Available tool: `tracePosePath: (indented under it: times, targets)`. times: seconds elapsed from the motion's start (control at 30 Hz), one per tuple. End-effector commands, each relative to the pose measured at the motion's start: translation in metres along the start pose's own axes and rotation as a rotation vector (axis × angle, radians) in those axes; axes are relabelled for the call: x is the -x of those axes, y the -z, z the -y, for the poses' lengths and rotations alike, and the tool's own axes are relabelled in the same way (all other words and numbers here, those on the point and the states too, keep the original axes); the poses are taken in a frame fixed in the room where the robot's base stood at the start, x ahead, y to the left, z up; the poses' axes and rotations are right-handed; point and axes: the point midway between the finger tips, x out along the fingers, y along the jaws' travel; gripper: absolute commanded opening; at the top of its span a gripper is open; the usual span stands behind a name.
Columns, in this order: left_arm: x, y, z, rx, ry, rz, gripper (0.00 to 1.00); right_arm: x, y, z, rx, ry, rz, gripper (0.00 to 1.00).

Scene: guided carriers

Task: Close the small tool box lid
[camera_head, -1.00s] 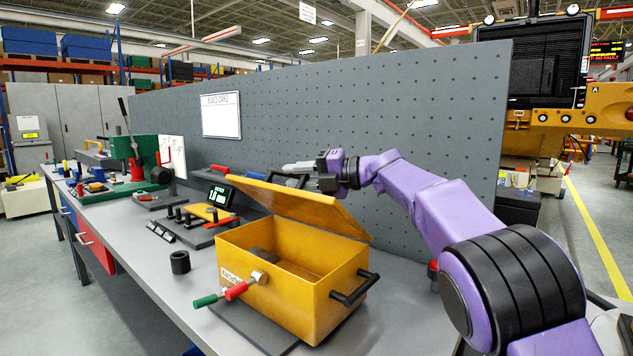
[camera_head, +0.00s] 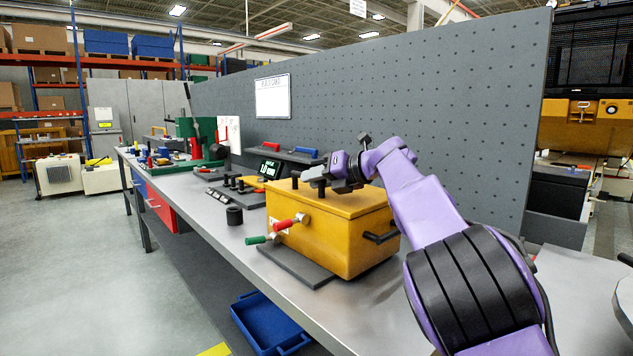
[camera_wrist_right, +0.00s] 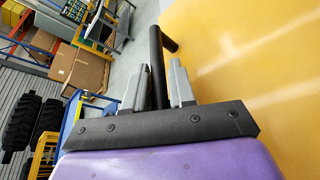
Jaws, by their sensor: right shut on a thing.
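The yellow tool box (camera_head: 325,240) stands on a dark mat on the bench, with a black side handle and latches with red and green grips. Its lid (camera_head: 350,203) lies down over the box opening and looks level; any small gap at the rim cannot be told. My right gripper (camera_head: 314,179) is just above the lid. It is shut on the black lid handle, which shows between the grey fingers in the right wrist view (camera_wrist_right: 157,65). The yellow lid fills the right of that view. My left gripper is out of view.
A black cylinder (camera_head: 234,215) stands left of the box. Tools and a small display (camera_head: 270,168) are behind it, before the grey pegboard (camera_head: 440,120). A blue bin (camera_head: 268,325) sits below the bench. The bench right of the box is partly clear.

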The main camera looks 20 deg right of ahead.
Motion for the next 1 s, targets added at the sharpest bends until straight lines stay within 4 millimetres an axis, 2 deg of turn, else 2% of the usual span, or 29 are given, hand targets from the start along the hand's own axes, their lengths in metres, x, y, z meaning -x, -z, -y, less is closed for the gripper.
tracePosePath:
  times: [0.1,0.13,0.17,0.2,0.47,0.57,0.9,1.0]
  targets:
    - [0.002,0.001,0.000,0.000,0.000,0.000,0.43,0.001,-0.002,-0.004,-0.003,-0.008,0.000,0.00]
    - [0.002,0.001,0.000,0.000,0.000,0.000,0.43,0.001,-0.002,-0.004,-0.004,-0.008,0.000,0.31]
    - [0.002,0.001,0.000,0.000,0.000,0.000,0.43,0.001,-0.002,-0.003,-0.004,-0.007,0.000,0.41]
    - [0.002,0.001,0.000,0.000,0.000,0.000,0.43,0.001,-0.002,-0.003,-0.004,-0.007,0.000,0.42]
    - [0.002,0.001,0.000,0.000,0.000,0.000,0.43,0.002,-0.001,0.000,-0.005,-0.003,0.000,0.42]
    - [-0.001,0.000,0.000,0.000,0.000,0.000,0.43,0.011,-0.001,0.000,-0.005,-0.003,0.001,0.42]
    - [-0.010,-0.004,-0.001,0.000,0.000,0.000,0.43,0.086,-0.001,-0.003,-0.003,-0.006,0.001,0.42]
    - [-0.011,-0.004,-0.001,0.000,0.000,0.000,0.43,0.099,-0.001,-0.003,-0.004,-0.006,0.000,0.42]
